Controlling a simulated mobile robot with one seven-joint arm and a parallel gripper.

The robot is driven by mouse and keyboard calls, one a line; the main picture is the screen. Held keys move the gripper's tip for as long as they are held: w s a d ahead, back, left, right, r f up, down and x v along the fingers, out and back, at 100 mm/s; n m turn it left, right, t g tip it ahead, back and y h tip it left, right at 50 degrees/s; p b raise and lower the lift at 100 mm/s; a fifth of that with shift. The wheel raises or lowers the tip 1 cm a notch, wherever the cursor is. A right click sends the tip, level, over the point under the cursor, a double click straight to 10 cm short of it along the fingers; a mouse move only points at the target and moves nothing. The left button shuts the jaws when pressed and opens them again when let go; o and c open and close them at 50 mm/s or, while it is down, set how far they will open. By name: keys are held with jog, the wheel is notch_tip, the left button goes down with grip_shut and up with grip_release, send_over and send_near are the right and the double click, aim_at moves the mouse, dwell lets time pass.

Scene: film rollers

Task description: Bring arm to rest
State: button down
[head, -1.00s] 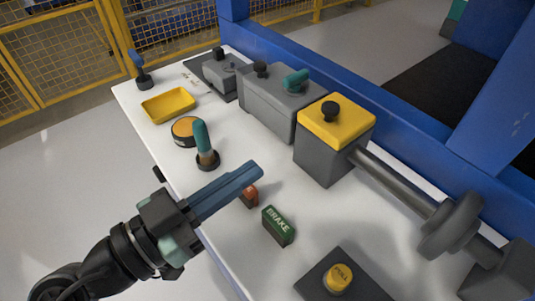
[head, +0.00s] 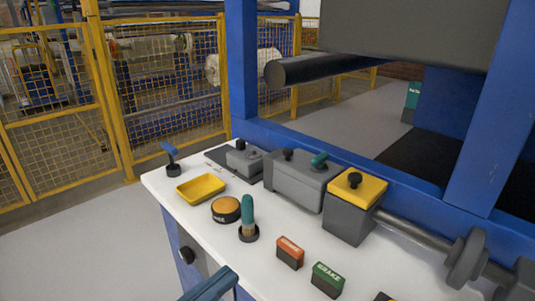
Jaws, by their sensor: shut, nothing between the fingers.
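My gripper (head: 229,275) shows only as its long blue fingers at the bottom edge of the head view. The fingers lie together, shut with nothing between them. They are in front of the near edge of the white worktop (head: 210,222), to the left of the orange-red block (head: 290,252) and the green BRAKE block (head: 327,279). The gripper body and the rest of my arm are out of view.
The worktop holds a yellow tray (head: 201,187), a round orange-topped button (head: 226,209), a teal-handled tool (head: 248,218) upright in a holder, grey boxes (head: 297,182) and a yellow-topped box (head: 350,207). A blue frame (head: 241,75) stands behind. Floor at left is clear.

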jog(key=w+d+r+n+t+y, duration=0.25)
jog(key=w+r+y, duration=0.2)
jog(key=r, duration=0.25)
jog(key=w+d+r+n+t+y, duration=0.25)
jog(key=w+r, duration=0.25)
jog(key=r, duration=0.3)
jog(key=s+d+r+n+t+y+p, duration=0.1)
jog(key=s+r+n+t+y, duration=0.25)
jog(key=r, duration=0.65)
jog(key=s+d+r+t+y+p, duration=0.1)
jog(key=s+d+r+t+y, duration=0.1)
jog(key=s+r+t, duration=0.6)
notch_tip(320, 180, up, 29)
jog(key=w+g+p, duration=0.1)
jog(key=g+p, duration=0.2)
jog(key=p, duration=2.4)
jog(key=shift+a+r, duration=0.15)
jog(key=shift+a, duration=0.3)
jog(key=shift+w, duration=0.1)
